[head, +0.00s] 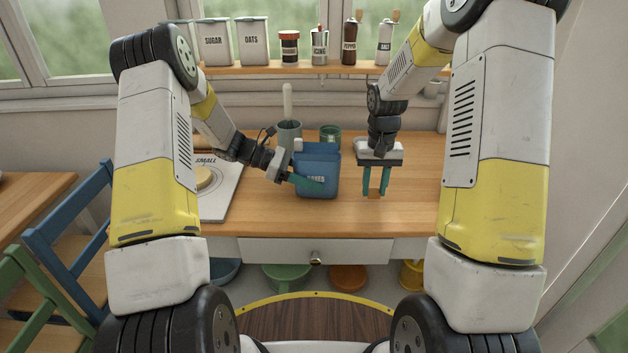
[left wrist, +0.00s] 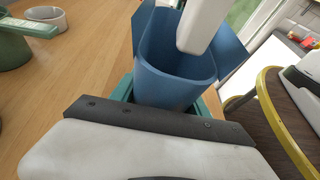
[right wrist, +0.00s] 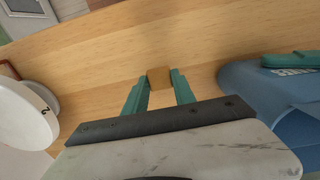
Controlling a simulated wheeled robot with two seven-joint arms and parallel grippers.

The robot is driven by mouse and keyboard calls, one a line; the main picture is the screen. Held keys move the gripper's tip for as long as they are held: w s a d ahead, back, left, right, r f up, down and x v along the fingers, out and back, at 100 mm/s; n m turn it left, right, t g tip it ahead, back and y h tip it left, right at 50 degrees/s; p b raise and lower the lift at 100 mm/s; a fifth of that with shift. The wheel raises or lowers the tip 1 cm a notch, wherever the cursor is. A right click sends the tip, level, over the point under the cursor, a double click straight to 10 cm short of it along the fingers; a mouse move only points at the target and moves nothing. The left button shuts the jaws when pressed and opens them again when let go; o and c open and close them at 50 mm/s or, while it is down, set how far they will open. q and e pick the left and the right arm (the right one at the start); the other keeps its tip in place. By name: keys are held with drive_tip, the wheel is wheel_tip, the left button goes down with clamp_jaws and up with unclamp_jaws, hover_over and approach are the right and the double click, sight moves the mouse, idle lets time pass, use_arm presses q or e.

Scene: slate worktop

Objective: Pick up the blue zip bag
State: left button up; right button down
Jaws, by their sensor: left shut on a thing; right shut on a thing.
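A grey-green crock (head: 288,136) with an upright handle and a green pot (head: 330,136) stand behind the bag. A white board (head: 222,190) lies to the left. Canisters and jars fill the back shelf (head: 310,70).

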sight(313, 165)
use_arm(q)
drive_tip(key=shift+r, duration=1.45)
drive_tip(key=s+r, duration=0.1)
drive_tip(key=s, duration=1.5)
drive_tip(key=shift+r, duration=0.25)
drive_tip(key=shift+w+d, duration=0.1)
drive_tip(key=shift+w, duration=7.95)
drive_tip(key=shift+f, duration=0.1)
drive_tip(key=shift+f, duration=1.15)
drive_tip(key=shift+f, duration=0.2)
drive_tip(key=shift+f, duration=1.1)
drive_tip(key=shift+f, duration=0.1)
